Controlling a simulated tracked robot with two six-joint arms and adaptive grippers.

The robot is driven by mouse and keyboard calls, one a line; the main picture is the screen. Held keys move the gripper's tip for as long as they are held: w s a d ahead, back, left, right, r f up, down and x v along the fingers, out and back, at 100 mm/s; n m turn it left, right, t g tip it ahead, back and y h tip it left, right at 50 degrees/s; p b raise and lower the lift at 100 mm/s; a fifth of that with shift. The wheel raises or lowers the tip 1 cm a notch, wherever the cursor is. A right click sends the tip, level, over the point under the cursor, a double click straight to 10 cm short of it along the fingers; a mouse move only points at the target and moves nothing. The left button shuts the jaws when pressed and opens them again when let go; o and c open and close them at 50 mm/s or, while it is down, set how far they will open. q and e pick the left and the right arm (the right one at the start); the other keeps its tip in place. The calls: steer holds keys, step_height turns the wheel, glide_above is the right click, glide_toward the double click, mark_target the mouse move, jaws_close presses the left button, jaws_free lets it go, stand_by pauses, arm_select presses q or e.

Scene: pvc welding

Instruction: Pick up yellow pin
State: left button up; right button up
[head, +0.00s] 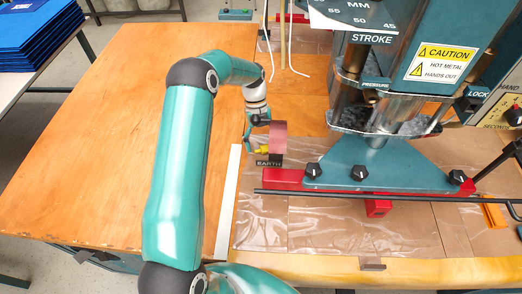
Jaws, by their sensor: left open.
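A small yellow pin (264,150) sits just above the black EARTH label, beside a dark pink block (279,133), near the left end of the press. My left gripper (250,139) reaches down right beside the pin, on its left. Its fingers are open, and it is small in the picture, so I cannot tell whether a finger touches the pin. Part of the pin is hidden by the gripper. My right gripper is not in view.
The large teal press (385,165) with a caution sign fills the right side. A red bar (285,181) and a long black rod (340,195) run along its base. The wooden table (110,150) is clear on the left. Blue folded sheets (38,35) are stacked at top left.

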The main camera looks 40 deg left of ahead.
arm_select(q)
steer(key=shift+x, duration=0.9)
steer(key=shift+s, duration=0.1)
steer(key=c, duration=1.2)
